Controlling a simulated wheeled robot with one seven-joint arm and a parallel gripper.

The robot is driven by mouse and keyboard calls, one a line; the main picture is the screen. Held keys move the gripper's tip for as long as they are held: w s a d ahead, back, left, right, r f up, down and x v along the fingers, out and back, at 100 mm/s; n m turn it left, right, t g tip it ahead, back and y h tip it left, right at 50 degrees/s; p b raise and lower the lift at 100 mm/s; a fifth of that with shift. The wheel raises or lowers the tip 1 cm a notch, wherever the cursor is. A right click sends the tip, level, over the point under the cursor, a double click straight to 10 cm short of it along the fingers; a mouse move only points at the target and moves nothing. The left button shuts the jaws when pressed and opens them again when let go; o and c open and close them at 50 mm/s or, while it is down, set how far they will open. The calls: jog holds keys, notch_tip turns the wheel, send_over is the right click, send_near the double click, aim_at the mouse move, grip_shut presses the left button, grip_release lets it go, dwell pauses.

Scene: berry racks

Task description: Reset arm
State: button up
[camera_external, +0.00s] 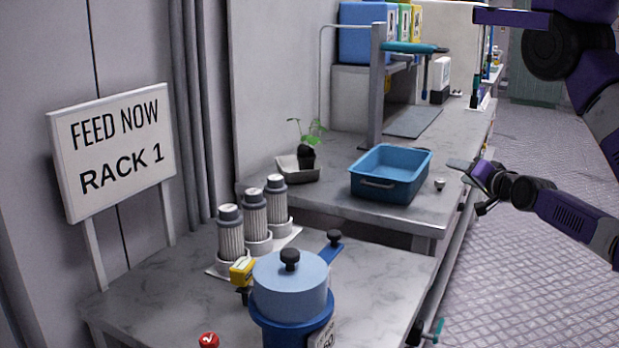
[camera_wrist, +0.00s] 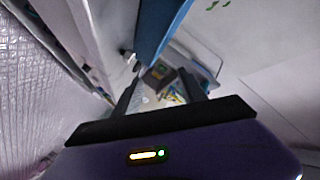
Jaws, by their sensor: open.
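My gripper (camera_external: 469,184) hangs at the right edge of the far bench, just right of the blue tub (camera_external: 396,183) and a small metal knob (camera_external: 439,184). Its two dark fingers are apart, with nothing held between them. In the wrist view the gripper (camera_wrist: 160,88) also shows spread fingers, with a blurred dark object and yellow bits visible beyond the gap. My arm reaches in from the right side of the external view, bent at the elbow.
The near bench (camera_external: 385,275) carries a blue lidded pot (camera_external: 290,285) and several grey ribbed cylinders (camera_external: 254,215). A sign (camera_external: 118,150) reads "FEED NOW RACK 1". A potted plant (camera_external: 306,155) stands left of the tub. The floor (camera_external: 545,150) on the right is clear.

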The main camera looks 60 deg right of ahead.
jog(key=s+a+n+t+y, duration=0.2)
jog(key=a+n+y, duration=0.9)
jog(key=a+n, duration=0.6)
jog(key=a+t, duration=0.1)
jog(key=a, duration=0.5)
jog(key=shift+n, duration=0.3)
